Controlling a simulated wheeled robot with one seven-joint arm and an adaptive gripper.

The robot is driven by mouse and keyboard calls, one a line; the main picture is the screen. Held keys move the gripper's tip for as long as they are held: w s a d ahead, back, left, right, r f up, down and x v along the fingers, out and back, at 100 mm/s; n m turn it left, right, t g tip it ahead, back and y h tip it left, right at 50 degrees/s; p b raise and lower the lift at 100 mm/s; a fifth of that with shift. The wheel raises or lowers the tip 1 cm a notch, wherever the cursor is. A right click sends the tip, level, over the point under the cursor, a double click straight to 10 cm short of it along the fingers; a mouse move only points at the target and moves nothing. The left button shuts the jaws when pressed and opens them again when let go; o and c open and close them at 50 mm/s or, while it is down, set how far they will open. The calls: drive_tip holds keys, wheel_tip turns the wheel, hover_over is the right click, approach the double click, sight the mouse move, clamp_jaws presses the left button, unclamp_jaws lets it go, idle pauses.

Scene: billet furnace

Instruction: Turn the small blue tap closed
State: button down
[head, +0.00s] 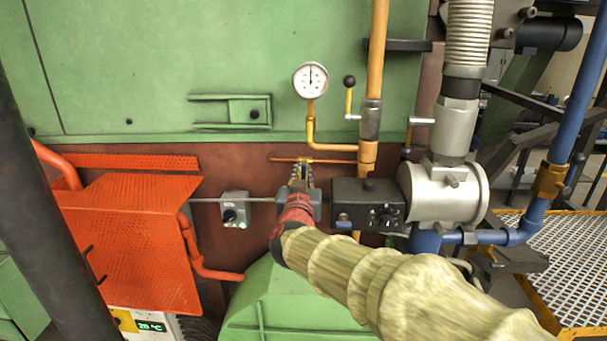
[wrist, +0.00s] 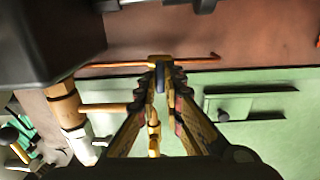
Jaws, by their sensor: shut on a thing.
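My gripper (head: 303,174) is in the middle of the head view, in front of a thin orange pipe (head: 283,159). In the wrist view the two fingers of my gripper (wrist: 161,82) are shut on the small blue tap (wrist: 160,79), whose narrow blue-grey handle shows upright between the fingertips. The handle sits at a brass fitting (wrist: 160,61) on the thin orange pipe (wrist: 205,58). In the head view the tap is mostly hidden by the fingers, and its exact turn cannot be told.
A black control box (head: 367,204) stands close to the right of my gripper. A pressure gauge (head: 310,80) on a yellow pipe is above it. A grey switch box (head: 235,210) and an orange shield (head: 135,240) are to the left. A green housing (head: 285,305) lies below.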

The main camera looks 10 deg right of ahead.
drive_tip(key=shift+m, duration=0.4)
drive_tip(key=m+b, duration=0.2)
drive_tip(key=m, duration=0.1)
drive_tip(key=shift+d+f+m, duration=0.1)
drive_tip(key=shift+m, duration=0.2)
drive_tip(key=shift+d+f+m+b, duration=0.1)
drive_tip(key=shift+m+b, duration=1.95)
drive_tip(key=shift+m, duration=1.35)
drive_tip(key=shift+f+m+b, duration=0.1)
drive_tip(key=shift+m+b, duration=1.95)
drive_tip(key=shift+m, duration=1.35)
drive_tip(key=c, duration=1.9)
unclamp_jaws()
